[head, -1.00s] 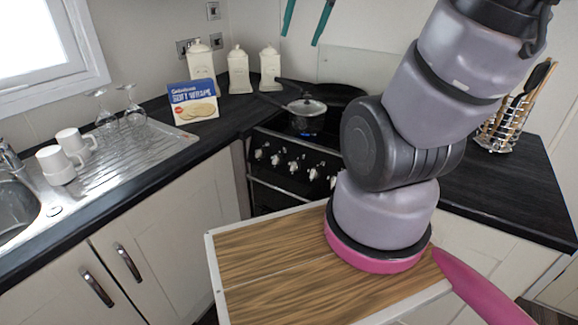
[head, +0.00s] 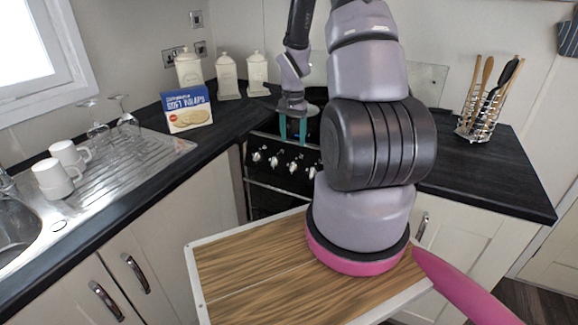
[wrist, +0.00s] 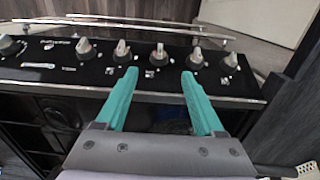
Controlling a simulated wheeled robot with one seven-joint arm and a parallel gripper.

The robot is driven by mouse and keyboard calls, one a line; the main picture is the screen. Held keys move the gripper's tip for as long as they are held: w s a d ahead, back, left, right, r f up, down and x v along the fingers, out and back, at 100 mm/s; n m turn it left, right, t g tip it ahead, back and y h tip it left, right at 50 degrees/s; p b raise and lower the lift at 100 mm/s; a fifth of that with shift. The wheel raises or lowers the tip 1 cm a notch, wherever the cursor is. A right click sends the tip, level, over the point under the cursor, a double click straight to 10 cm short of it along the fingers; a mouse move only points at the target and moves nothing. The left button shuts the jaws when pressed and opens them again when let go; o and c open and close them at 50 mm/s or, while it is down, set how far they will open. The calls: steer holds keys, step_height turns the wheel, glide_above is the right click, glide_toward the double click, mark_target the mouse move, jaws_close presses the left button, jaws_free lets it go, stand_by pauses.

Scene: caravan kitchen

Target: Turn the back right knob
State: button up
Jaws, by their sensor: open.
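The stove's front panel carries a row of pale knobs (head: 273,162), seen below my gripper in the head view. In the wrist view the row runs across the upper part, with one knob (wrist: 158,55) lying between the lines of my fingers and others on both sides, such as the knob (wrist: 195,58) to its right. The markings are too small to read, so I cannot tell which is the back right knob. My gripper (head: 293,138) is open, with teal fingers pointing down near the stove front. It also shows in the wrist view (wrist: 160,72), with nothing held between the fingers.
A pan (head: 318,98) on the hob is partly hidden behind my arm. A blue food box (head: 187,108) and white canisters (head: 228,78) stand left of the stove. A utensil rack (head: 483,120) stands on the right counter. Thin metal rails (wrist: 150,22) run beyond the knobs.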

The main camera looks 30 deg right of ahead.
mark_target(292, 164)
step_height(292, 164, down, 11)
steer(key=shift+f, duration=0.1)
stand_by(0.4)
jaws_close()
